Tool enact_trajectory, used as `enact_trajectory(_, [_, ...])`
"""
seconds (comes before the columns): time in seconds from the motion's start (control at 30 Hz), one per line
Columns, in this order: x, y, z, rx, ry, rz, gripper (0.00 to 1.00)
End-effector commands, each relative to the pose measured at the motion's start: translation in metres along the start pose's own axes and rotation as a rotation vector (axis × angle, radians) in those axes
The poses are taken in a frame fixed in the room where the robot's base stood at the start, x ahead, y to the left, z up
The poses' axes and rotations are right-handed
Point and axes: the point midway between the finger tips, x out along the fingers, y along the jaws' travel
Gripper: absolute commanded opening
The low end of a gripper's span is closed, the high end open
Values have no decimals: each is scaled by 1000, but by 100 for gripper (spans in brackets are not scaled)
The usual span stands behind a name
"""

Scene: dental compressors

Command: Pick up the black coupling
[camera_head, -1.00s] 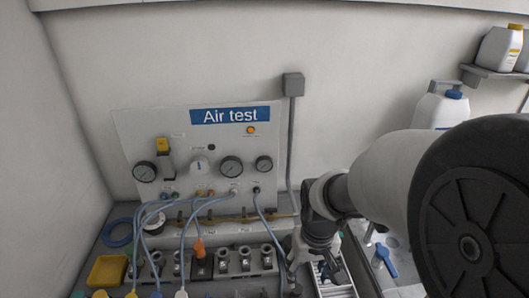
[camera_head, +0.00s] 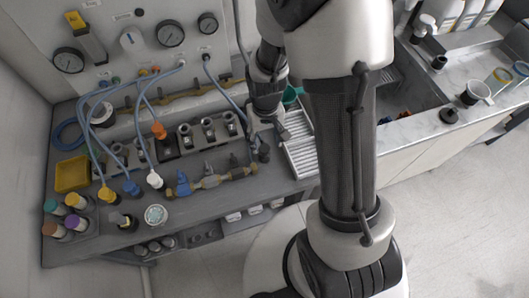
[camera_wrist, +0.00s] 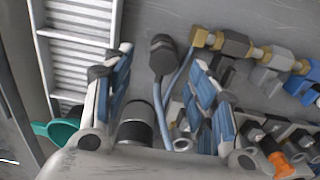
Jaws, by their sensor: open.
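The black coupling (camera_wrist: 162,48) lies at the end of a blue hose on the grey bench. In the wrist view it sits ahead of my gripper (camera_wrist: 156,70), between the lines of the two fingers. My gripper is open and empty, with blue pads on the fingers. In the head view a small dark piece (camera_head: 263,153), which looks like the coupling, is just below my gripper (camera_head: 268,122), partly crowded by the arm. I cannot tell the exact gap between fingers and coupling.
A white slatted tray (camera_head: 300,146) is right of the gripper. A brass and blue fitting assembly (camera_head: 210,182) lies on the bench. Metal sockets (camera_head: 208,128) stand behind, with blue hoses. A dark cylinder (camera_wrist: 135,124) is close to the gripper's palm. A green cup (camera_wrist: 62,132) is at left.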

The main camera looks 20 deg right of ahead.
Motion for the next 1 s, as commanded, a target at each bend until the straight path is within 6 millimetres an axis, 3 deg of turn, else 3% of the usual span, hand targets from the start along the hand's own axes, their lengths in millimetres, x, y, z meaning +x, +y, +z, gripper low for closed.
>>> enact_trajectory(0.17, [9, -1, 1, 0, 0, 0, 53])
enact_trajectory(0.5, [55, -4, 4, 0, -1, 0, 53])
enact_trajectory(0.73, [54, -4, 3, 0, 1, 0, 53])
enact_trajectory(1.0, [54, -4, 3, 0, 1, 0, 35])
